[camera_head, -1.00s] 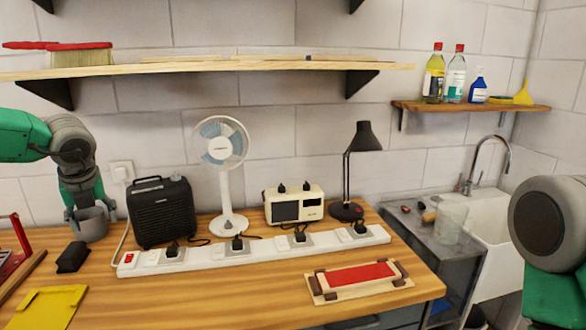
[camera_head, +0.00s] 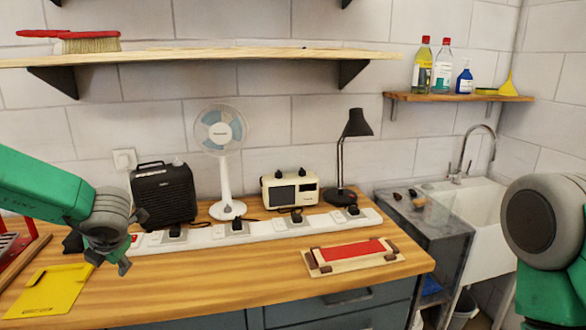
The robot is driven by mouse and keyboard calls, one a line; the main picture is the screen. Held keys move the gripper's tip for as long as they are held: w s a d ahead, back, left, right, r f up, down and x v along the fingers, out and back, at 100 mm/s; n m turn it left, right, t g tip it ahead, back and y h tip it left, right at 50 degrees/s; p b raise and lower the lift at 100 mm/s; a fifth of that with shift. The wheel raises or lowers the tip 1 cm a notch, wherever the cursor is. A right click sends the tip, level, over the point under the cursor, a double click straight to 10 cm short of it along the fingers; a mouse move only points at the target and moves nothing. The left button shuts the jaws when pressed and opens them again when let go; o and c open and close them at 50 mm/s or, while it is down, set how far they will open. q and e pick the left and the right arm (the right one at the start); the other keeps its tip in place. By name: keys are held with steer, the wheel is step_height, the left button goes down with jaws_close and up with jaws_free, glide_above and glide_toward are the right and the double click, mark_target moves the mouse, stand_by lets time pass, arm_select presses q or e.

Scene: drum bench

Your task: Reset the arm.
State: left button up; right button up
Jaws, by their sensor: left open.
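My left arm (camera_head: 45,186), green with a grey wrist, reaches in from the left. Its gripper (camera_head: 107,266) points down over the wooden bench, with its dark fingers spread and nothing visible between them. It is near the left end of the white power strip (camera_head: 262,229) and just right of the yellow board (camera_head: 52,288). Whether the fingers touch the bench is hard to tell. My right arm (camera_head: 545,225) shows only a grey joint and green links at the right edge. Its gripper is out of view.
Behind the strip stand a black speaker-like box (camera_head: 164,194), a white fan (camera_head: 221,135), a cream radio (camera_head: 290,188) and a black lamp (camera_head: 355,124). The bench's front middle (camera_head: 230,285) is clear.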

arm_select(q)
steer(key=s+d+f+m+t+h+b, duration=0.1)
steer(key=s+d+f+m+b, duration=0.35)
steer(key=f+m, duration=0.65)
steer(key=s+d+f+m+t+h+b, duration=0.1)
steer(key=s+d+f+m+b, duration=0.1)
steer(key=s+d+f+m, duration=0.8)
steer(key=s+d+f+m+g+h+b, duration=0.1)
steer(key=s+f+m+g+h+b, duration=0.1)
steer(key=s+f+m, duration=0.5)
steer(key=s+d+f+m+g+h+b, duration=0.1)
steer(key=s+f+m+g+b, duration=0.2)
steer(key=s+f+m, duration=0.4)
steer(key=s+f, duration=0.2)
steer(key=s, duration=0.5)
steer(key=shift+s+d+g+h+b, duration=0.2)
steer(key=shift+s+g+h+b, duration=0.1)
steer(key=shift+h+b, duration=0.1)
